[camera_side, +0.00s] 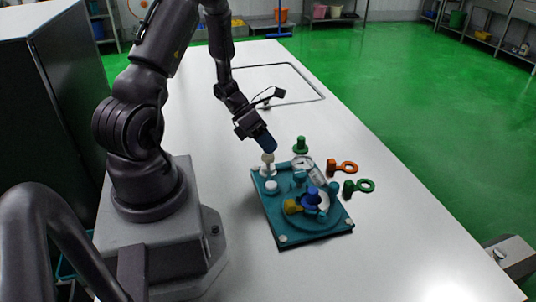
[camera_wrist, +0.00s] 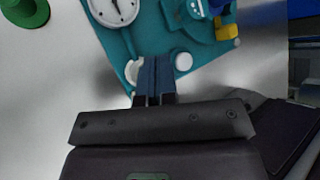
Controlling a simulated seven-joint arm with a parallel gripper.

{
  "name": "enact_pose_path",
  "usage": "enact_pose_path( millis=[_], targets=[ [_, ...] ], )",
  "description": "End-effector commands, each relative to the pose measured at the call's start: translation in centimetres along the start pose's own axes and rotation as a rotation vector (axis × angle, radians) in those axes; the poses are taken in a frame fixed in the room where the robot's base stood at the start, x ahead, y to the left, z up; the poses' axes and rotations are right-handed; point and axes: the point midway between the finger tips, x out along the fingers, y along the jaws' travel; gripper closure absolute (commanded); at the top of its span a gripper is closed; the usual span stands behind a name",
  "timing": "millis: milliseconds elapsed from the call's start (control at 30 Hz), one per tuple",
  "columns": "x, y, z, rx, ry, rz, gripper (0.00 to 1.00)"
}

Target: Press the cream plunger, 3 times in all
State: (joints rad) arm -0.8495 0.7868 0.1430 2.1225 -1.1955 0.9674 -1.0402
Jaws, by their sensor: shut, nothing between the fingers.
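The cream plunger (camera_side: 268,158) stands upright at the back left corner of the teal panel (camera_side: 262,205). Its round cap sits on a pale stem. My gripper (camera_side: 270,147) is shut, with its blue fingers pointing down directly over the cap. The fingertips look very near or touching the cap; I cannot tell which. In the wrist view, my shut fingers (camera_wrist: 156,64) hide part of the cream plunger (camera_wrist: 133,71), whose pale edge shows to their left.
A white round knob (camera_side: 271,187) stands close to the plunger. The panel also carries a dial gauge (camera_side: 302,162), a blue knob (camera_side: 312,196) and a yellow part (camera_side: 291,207). A green piece (camera_side: 301,145), an orange tag (camera_side: 343,167) and a green tag (camera_side: 360,186) lie beside it.

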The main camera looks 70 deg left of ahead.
Motion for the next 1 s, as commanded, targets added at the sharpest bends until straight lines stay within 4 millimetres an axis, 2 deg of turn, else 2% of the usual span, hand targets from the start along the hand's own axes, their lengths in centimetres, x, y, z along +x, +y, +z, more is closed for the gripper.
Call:
enact_pose_path(
  millis=[1000],
  targets=[
    [0.87,0.65,-0.63,0.000,0.000,0.000,1.00]
  ],
)
